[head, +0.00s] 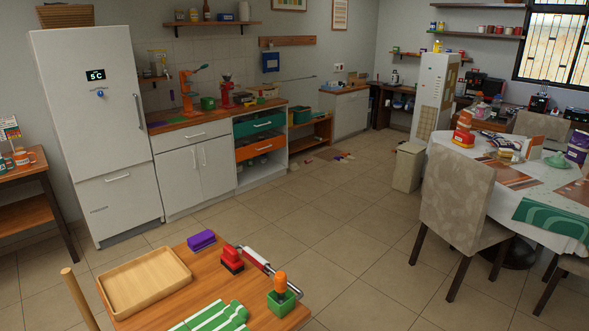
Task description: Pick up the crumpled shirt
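I cannot clearly make out a crumpled shirt. A green and white striped cloth (215,317) lies on the near wooden table (150,318), partly cut off by the bottom edge of the view. It looks fairly flat, and I cannot tell whether it is a shirt. Some small, unclear items (343,156) lie on the floor far back, too small to identify. My gripper is not in view.
The near table also holds a wooden tray (112,296), a purple block (201,240), a red item (231,258) and a green box (281,303). A chair (457,197) stands by the white-clothed table (505,207). The middle floor is clear.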

